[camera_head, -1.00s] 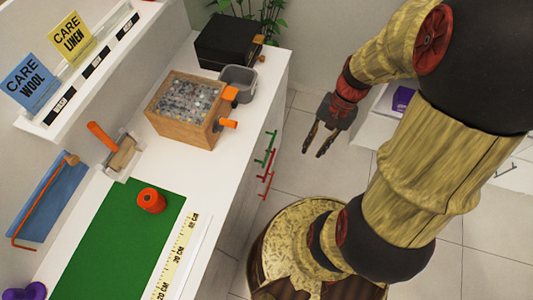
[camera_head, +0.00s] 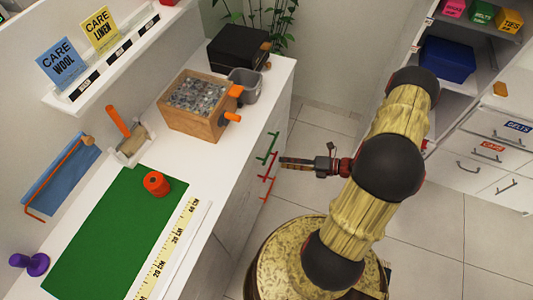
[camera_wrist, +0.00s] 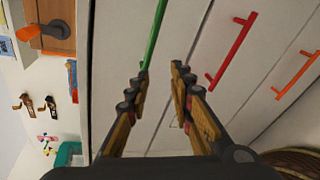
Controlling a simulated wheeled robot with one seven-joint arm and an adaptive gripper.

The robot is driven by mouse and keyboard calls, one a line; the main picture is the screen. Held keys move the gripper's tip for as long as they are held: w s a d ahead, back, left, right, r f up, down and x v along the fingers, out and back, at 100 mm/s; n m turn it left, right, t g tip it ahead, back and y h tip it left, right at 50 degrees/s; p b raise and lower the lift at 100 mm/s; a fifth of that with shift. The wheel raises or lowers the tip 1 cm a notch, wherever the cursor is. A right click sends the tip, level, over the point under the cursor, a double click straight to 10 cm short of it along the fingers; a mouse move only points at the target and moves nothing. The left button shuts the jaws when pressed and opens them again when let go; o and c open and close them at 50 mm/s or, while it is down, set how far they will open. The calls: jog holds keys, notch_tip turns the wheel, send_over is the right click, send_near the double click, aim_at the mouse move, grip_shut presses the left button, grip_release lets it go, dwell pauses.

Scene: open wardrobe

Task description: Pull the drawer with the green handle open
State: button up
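The green handle (camera_head: 267,148) is a bar on the top drawer front of the white cabinet, and that drawer looks closed. My gripper (camera_head: 283,162) points left at the drawer fronts, close to the green and red handles. In the wrist view, my gripper (camera_wrist: 158,80) is open with a gap between its fingers. The green handle (camera_wrist: 154,38) lies just beyond the left fingertip, its lower end near that tip. Nothing is held. I cannot tell whether the finger touches the handle.
A red handle (camera_head: 271,164) and an orange handle (camera_head: 268,189) sit on the drawers below. A wooden box (camera_head: 198,108) and a grey bin (camera_head: 245,86) stand on the white top. Floor between the cabinet and the wardrobe (camera_head: 490,155) is clear.

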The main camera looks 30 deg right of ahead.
aim_at(271, 147)
jog(key=shift+w+a+r+m+t+h+b, duration=0.1)
jog(key=shift+w+a+m+t+b, duration=0.25)
jog(key=shift+w+m, duration=0.75)
jog(key=shift+w+a+f+m+t+h+b, duration=0.15)
jog(key=shift+w+a+m+b, duration=0.3)
jog(key=shift+w, duration=1.3)
jog(key=shift+w+a+r+m+t+h+b, duration=0.15)
jog(key=shift+w+a+m+t+b, duration=0.2)
jog(key=shift+w+m, duration=0.8)
jog(key=shift+w+n, duration=0.2)
jog(key=shift+n, duration=0.1)
jog(key=shift+c, duration=0.6)
jog(key=c, duration=0.4)
grip_shut()
